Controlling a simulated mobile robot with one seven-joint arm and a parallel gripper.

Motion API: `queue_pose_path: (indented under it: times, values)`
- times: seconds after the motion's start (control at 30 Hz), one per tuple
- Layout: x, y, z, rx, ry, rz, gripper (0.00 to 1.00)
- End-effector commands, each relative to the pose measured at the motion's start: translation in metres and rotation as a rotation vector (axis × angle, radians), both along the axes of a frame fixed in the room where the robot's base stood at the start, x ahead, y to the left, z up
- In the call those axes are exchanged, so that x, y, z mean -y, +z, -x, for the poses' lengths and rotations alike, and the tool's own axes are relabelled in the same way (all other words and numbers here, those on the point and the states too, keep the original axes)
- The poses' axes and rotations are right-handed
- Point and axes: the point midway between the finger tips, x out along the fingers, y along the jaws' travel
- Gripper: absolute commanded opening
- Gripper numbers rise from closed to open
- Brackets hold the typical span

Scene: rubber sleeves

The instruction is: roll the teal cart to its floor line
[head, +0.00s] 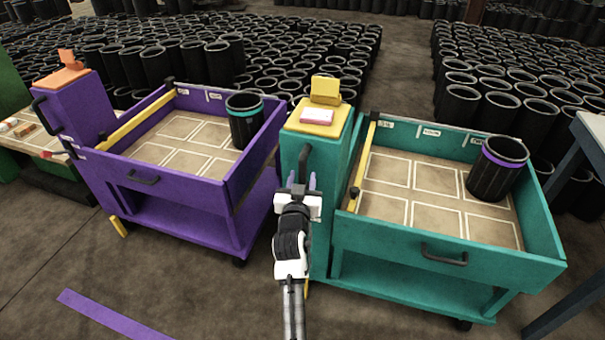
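The teal cart (440,235) stands right of centre in the head view. It has a raised tray with white-outlined cells and a tall teal post at its left end. A black upright handle (305,158) is on the post's front face. A black sleeve with a purple band (494,172) stands in the tray's right part. My gripper (301,181) is at the handle's lower end, its two pale purple fingers apart on either side of it in the picture. I cannot tell whether they touch it. No teal floor line shows.
A purple cart (155,198) stands close on the left, holding a teal-banded sleeve (246,122). A purple floor strip (108,316) lies at the lower left. Many black sleeves crowd the floor behind. A grey-blue table (580,155) is close on the right. Front floor is mostly clear.

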Motion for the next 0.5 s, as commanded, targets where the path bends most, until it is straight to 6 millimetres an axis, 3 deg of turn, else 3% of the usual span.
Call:
queue_pose_path:
  times: [0.13,0.43,0.5]
  values:
    - [0.0014,0.0006,-0.0109,0.001,0.0,0.0,0.39]
    - [0.0014,0.0001,-0.0131,0.001,0.001,0.0,0.39]
    - [0.0013,0.0001,-0.013,0.001,0.001,0.0,0.31]
